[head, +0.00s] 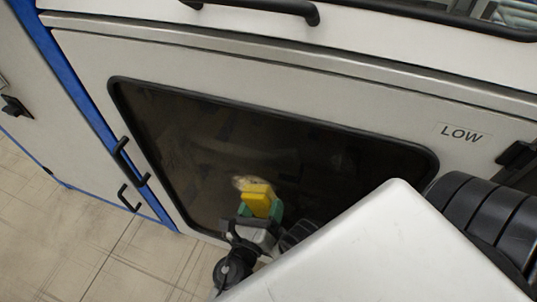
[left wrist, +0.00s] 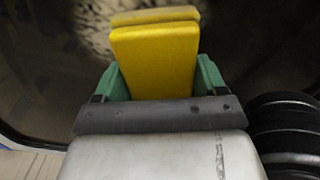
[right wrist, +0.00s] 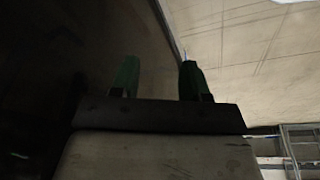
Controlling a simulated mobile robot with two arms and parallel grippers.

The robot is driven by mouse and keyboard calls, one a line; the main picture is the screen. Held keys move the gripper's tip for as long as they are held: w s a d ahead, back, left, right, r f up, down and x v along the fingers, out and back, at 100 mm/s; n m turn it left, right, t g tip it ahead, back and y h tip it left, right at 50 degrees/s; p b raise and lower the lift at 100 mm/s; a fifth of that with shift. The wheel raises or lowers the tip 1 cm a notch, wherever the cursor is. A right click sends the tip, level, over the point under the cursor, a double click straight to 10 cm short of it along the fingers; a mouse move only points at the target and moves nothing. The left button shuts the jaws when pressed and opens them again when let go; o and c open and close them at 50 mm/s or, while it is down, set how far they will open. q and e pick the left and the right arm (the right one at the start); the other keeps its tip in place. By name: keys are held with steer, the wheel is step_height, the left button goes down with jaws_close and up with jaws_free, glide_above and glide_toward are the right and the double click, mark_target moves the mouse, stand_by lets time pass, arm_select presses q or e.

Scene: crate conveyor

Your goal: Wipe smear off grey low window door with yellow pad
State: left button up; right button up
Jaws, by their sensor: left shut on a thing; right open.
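The low door (head: 200,62) is light grey with a dark window (head: 300,165) in a black frame and a "LOW" label. A pale smear (head: 240,182) shows on the lower left part of the window; it also shows in the left wrist view (left wrist: 75,22), behind the pad. My left gripper (head: 258,208) is shut on the yellow pad (head: 257,193), which also shows between green fingers in the left wrist view (left wrist: 155,60). The pad is at the smear and covers part of it; I cannot tell if it touches the glass. My right gripper (right wrist: 158,80) is open and empty, beside a dark surface.
A black handle (head: 265,8) sits above the door. Black handles (head: 130,160) stick out at its left edge, by a blue post (head: 90,110). A black latch (head: 515,158) is at the right. Tiled floor (head: 70,225) is clear at lower left.

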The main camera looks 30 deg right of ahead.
mark_target(245, 201)
arm_select(q)
steer(key=shift+w+a, duration=0.15)
steer(key=shift+w, duration=0.05)
steer(key=shift+w+a+r, duration=0.1)
steer(key=shift+w+a, duration=0.2)
steer(key=shift+w, duration=0.2)
steer(key=shift+w+a, duration=0.75)
steer(key=shift+w, duration=0.35)
steer(key=shift+w+a, duration=0.75)
steer(key=shift+w, duration=0.35)
steer(key=shift+w+a, duration=0.2)
steer(key=shift+w, duration=0.15)
steer(key=shift+r, duration=0.15)
steer(key=shift+r+p, duration=0.6)
steer(key=shift+p, duration=0.25)
steer(key=shift+r+p, duration=0.55)
steer(key=shift+p, duration=0.05)
arm_select(e)
steer(key=s+f, duration=0.3)
steer(key=f, duration=0.7)
steer(key=shift+d+g, duration=0.4)
steer(key=shift+d, duration=0.05)
